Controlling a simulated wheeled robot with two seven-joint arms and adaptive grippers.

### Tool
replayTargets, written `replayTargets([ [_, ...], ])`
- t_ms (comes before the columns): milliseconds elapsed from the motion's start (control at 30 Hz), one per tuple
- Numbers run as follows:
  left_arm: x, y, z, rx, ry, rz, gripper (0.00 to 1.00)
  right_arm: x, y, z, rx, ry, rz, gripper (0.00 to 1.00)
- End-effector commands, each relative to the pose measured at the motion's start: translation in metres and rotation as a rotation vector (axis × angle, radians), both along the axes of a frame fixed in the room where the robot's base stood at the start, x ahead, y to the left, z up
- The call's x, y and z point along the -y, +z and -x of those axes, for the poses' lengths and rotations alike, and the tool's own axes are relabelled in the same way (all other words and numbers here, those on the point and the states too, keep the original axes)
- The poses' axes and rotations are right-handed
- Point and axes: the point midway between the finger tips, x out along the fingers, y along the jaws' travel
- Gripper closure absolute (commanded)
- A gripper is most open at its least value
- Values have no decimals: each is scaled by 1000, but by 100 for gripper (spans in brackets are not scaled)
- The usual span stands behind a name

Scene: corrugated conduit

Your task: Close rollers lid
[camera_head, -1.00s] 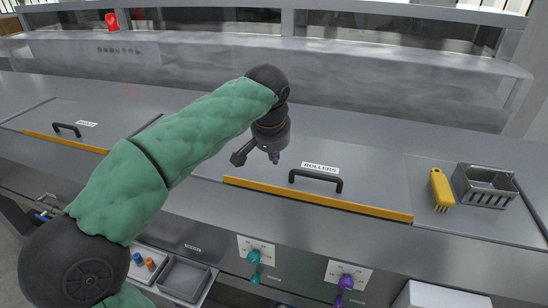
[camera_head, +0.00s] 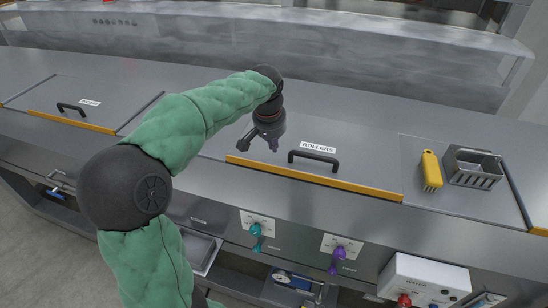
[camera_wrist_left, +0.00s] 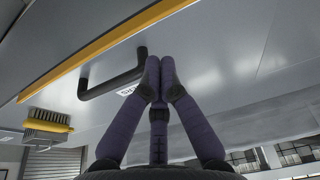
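The rollers lid (camera_head: 240,147) is a grey panel with a yellow front edge, a black handle (camera_head: 313,158) and a "ROLLERS" label. It looks flat, level with the counter around it. My left gripper (camera_head: 271,146) is above the lid, just left of the handle in the head view, pointing down. In the left wrist view its fingertips (camera_wrist_left: 159,72) are together with nothing visible between them. The handle (camera_wrist_left: 112,82) is close beside the tips there; whether they touch is unclear. My right gripper is out of view.
Another handled lid (camera_head: 72,110) is at left. Counter behind the lid is clear.

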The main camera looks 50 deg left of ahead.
Motion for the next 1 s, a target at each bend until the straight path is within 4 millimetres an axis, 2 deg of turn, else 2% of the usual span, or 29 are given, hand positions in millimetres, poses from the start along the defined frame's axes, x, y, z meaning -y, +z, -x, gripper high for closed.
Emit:
replayTargets([
  [200,-3,-36,-4,-4,0,1,100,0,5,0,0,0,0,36],
  [400,-2,-56,-4,-2,0,1,100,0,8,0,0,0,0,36],
  [867,-2,-62,-4,0,0,0,100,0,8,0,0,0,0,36],
  [1000,-2,-68,-4,0,0,0,100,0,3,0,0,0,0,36],
])
